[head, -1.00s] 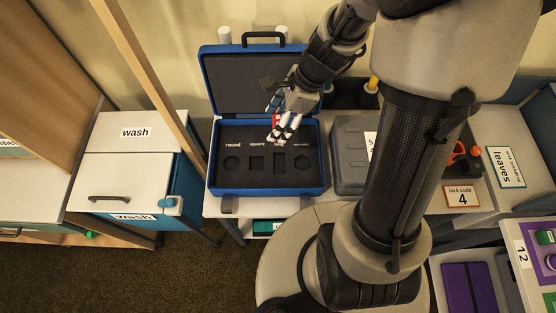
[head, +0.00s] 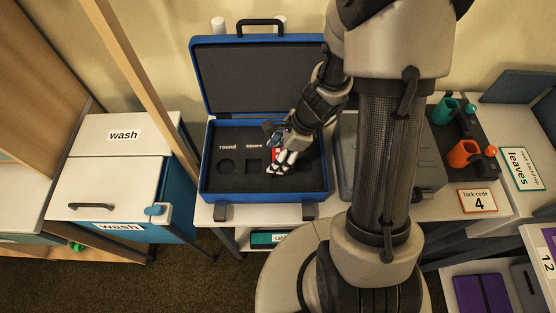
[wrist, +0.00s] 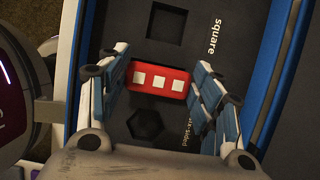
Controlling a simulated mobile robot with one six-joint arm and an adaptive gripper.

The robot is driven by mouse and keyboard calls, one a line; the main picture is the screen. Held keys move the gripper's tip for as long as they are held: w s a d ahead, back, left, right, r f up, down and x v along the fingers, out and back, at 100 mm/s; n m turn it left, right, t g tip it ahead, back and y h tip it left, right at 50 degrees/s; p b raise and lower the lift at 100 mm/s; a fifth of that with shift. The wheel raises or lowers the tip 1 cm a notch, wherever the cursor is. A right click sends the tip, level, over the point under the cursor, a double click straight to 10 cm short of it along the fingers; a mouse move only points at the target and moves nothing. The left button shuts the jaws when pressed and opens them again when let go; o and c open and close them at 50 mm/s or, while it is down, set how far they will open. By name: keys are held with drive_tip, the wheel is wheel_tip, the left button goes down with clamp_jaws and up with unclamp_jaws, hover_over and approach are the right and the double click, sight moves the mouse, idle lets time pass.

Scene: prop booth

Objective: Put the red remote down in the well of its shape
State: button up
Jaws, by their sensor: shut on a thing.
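The red remote (wrist: 160,69), a red block with a row of three white squares, sits between the fingers of my gripper (wrist: 160,80). It also shows as a small red patch in the head view (head: 276,152). My gripper (head: 282,165) is shut on it over the dark insert of the open blue case (head: 262,197). In the wrist view the remote lies between the square well (wrist: 167,25) and the six-sided well (wrist: 146,124). The insert's third well is hidden under the remote and fingers. Whether the remote touches the insert I cannot tell.
The round well (head: 226,166) is empty at the insert's left. The case lid (head: 250,75) stands open behind. A grey case (head: 350,170) stands close on the right, partly behind my arm. A wooden post (head: 140,90) rises to the left.

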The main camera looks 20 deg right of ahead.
drive_tip(key=shift+f+b, duration=0.5)
drive_tip(key=shift+f, duration=0.85)
drive_tip(key=shift+f+b, duration=0.3)
drive_tip(key=shift+f, duration=0.05)
drive_tip(key=o, duration=1.1)
drive_tip(key=shift+r, duration=0.1)
